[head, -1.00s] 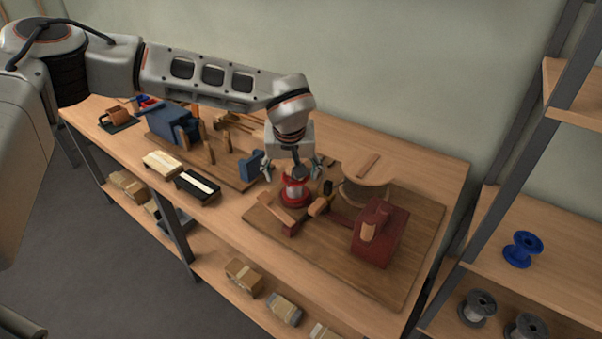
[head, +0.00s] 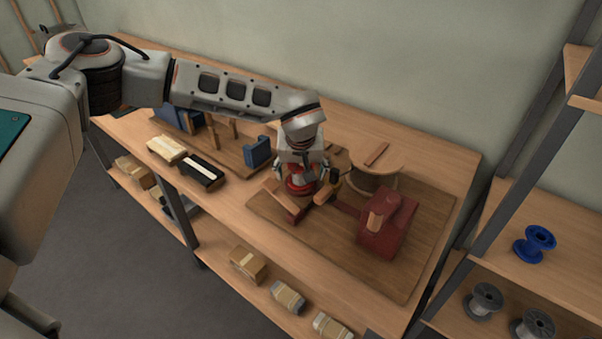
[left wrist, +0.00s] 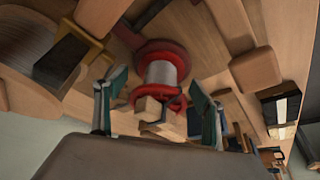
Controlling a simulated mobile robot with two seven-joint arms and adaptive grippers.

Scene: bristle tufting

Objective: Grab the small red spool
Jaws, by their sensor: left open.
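The small red spool (head: 299,184) is on the red-and-wood tool on the workbench's right board. In the left wrist view the red spool (left wrist: 161,69) has red flanges and a pale silvery winding. A square wooden peg end shows at its near flange. My left gripper (head: 302,182) is over the spool, pointing down. In the left wrist view its fingers (left wrist: 160,108) are open, one on each side of the spool's near flange. I cannot tell whether they touch it. The gripper partly hides the spool in the head view. My right gripper is not in view.
A dark red block with a wooden part (head: 387,226) and a round wooden piece (head: 374,162) stand close by on the board (head: 345,253). A blue spool (head: 534,244) and grey spools (head: 483,300) sit on the right shelves. Two brushes lie to the left.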

